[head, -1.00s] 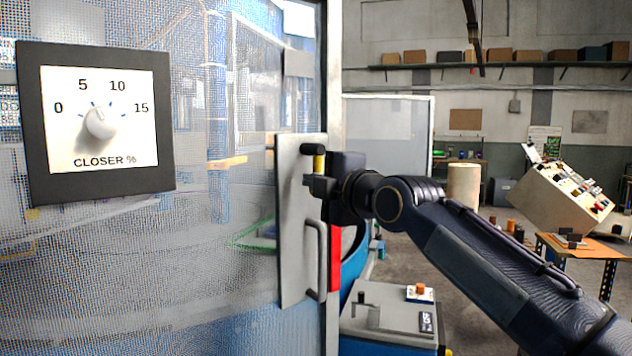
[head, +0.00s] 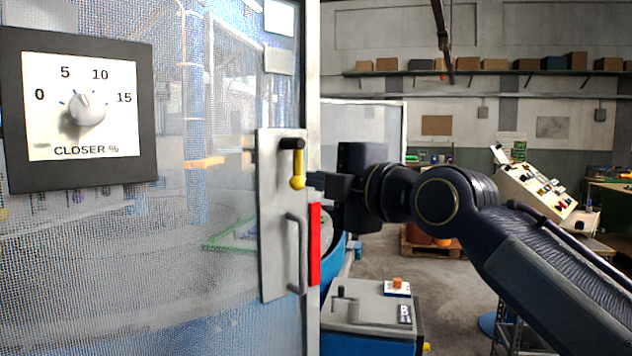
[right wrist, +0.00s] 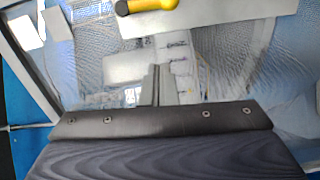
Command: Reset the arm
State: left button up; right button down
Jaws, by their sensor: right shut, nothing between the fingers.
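My right gripper (head: 314,181) is shut and empty, just right of the yellow lever handle (head: 298,170). A small gap seems to lie between them, though depth is hard to judge. The lever hangs down from a black pivot on a grey plate (head: 270,215) on the mesh door. In the right wrist view the shut fingers (right wrist: 157,78) point toward the plate, and the yellow lever (right wrist: 150,5) shows at the top edge, apart from them. My left gripper is not in view.
A grey pull handle (head: 293,255) and a red strip (head: 314,245) sit below the lever. A dial panel marked CLOSER % (head: 80,155) is at left. A grey control box (head: 370,305) stands below my right arm. Open floor lies behind it.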

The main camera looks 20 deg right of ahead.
jog(key=s+f+m+g+p, duration=0.3)
jog(key=s+f+m, duration=0.4)
jog(key=f, duration=0.4)
jog(key=s+f+m+g+h+p, duration=0.1)
jog(key=s+f+m+g+p, duration=0.3)
jog(key=s+f+m, duration=0.3)
jog(key=s+f+m+g+p, duration=0.4)
jog(key=s+f+m, duration=0.4)
jog(key=f, duration=0.7)
jog(key=shift+s+d+f+h, duration=0.4)
jog(key=shift+s+d, duration=0.05)
jog(key=shift+s, duration=0.5)
